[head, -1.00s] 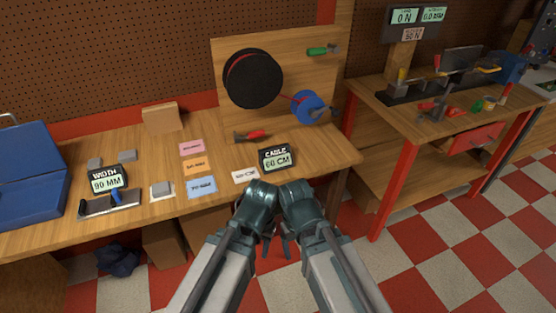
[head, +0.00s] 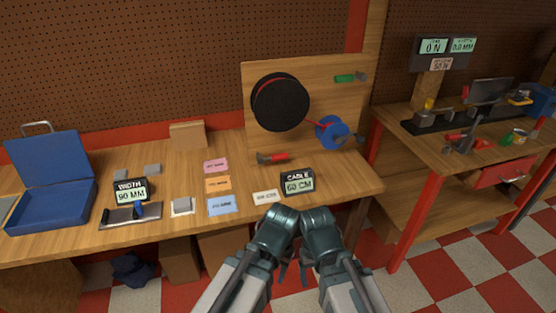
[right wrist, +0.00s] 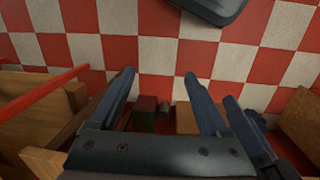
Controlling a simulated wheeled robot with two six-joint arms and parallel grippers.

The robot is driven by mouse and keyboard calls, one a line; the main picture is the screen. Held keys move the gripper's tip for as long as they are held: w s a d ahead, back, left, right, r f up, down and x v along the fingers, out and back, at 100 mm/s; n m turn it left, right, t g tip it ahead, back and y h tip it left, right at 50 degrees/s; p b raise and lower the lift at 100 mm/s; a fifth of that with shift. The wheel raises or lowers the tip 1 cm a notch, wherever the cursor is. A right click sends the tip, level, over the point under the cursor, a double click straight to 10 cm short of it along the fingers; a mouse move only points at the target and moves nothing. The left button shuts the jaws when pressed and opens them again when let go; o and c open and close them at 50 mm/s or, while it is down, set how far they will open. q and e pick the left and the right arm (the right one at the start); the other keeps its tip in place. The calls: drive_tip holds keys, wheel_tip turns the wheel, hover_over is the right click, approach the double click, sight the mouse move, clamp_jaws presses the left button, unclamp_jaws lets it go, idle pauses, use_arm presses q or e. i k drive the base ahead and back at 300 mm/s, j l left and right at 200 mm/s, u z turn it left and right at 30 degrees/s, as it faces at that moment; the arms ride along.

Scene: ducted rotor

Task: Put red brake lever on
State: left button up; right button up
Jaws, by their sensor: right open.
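A small red piece (head: 457,137) lies on the right bench beside a small grey stand (head: 466,144); it may be the red brake lever, but it is too small to tell. My right gripper (head: 304,273) hangs in front of the left bench, far from that piece. In the right wrist view its two fingers (right wrist: 158,88) are apart with nothing between them, above the floor. My left gripper (head: 283,273) hangs close beside it; its jaw opening is not clear.
The left bench (head: 335,185) holds a blue case (head: 50,205), coloured cards, a width gauge (head: 131,192), a cable display (head: 298,183) and a red-handled tool (head: 272,157). A black spool (head: 280,102) hangs on the board. The right bench (head: 405,146) stands beyond a floor gap.

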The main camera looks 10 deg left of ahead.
sight(275, 158)
drive_tip(key=i+l, duration=0.1)
drive_tip(key=l, duration=0.6)
drive_tip(key=i+l, duration=0.1)
drive_tip(key=l, duration=0.6)
drive_tip(key=l+u, duration=0.25)
drive_tip(key=l, duration=0.5)
drive_tip(key=u, duration=1.05)
